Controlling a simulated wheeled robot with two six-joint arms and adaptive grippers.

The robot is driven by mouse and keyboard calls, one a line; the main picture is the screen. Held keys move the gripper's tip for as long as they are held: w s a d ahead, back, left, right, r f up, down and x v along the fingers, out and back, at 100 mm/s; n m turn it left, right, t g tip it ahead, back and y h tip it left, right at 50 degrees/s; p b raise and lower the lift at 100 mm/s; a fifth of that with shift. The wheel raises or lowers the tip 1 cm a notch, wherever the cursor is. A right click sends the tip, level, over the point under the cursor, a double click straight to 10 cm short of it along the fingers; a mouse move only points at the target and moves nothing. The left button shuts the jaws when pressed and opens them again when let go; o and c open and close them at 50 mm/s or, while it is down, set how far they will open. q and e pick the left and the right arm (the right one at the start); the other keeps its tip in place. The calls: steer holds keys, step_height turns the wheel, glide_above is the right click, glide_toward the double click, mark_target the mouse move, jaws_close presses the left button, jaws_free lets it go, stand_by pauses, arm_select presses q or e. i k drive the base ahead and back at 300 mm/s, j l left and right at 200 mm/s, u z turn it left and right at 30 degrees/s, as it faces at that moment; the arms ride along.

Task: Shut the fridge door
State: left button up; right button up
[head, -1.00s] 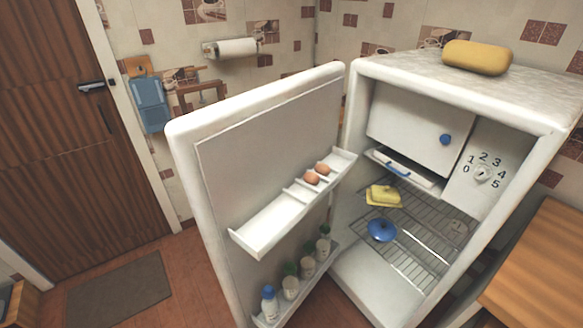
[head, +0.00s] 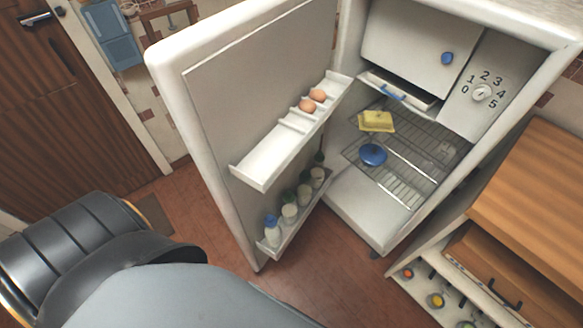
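The white fridge door (head: 215,130) stands wide open, swung out to the left of the fridge body (head: 350,190). Its inner face shows an upper shelf (head: 265,160) with two brown eggs (head: 312,101) and a lower shelf (head: 290,232) with several bottles. Inside the fridge are a yellow butter dish (head: 377,121) and a blue lidded dish (head: 373,155) on wire racks. A dark and grey part of my own body fills the lower left, apart from the door in the picture. Neither of my grippers shows.
A wooden-topped cabinet (head: 535,190) with a drawer stands close to the right of the fridge.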

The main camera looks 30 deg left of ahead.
mark_target(232, 83)
steer(key=j+z, duration=0.1)
steer(key=j, duration=0.4)
steer(key=k+j+z, duration=0.1)
steer(key=j, duration=0.4)
steer(key=j+z, duration=0.15)
steer(key=j, duration=0.3)
steer(key=k+j+z, duration=0.1)
steer(key=j, duration=0.4)
steer(key=k+j+z, duration=0.1)
steer(key=j, duration=0.35)
steer(key=k+j+z, duration=0.1)
steer(key=j, duration=0.35)
steer(key=k, duration=0.1)
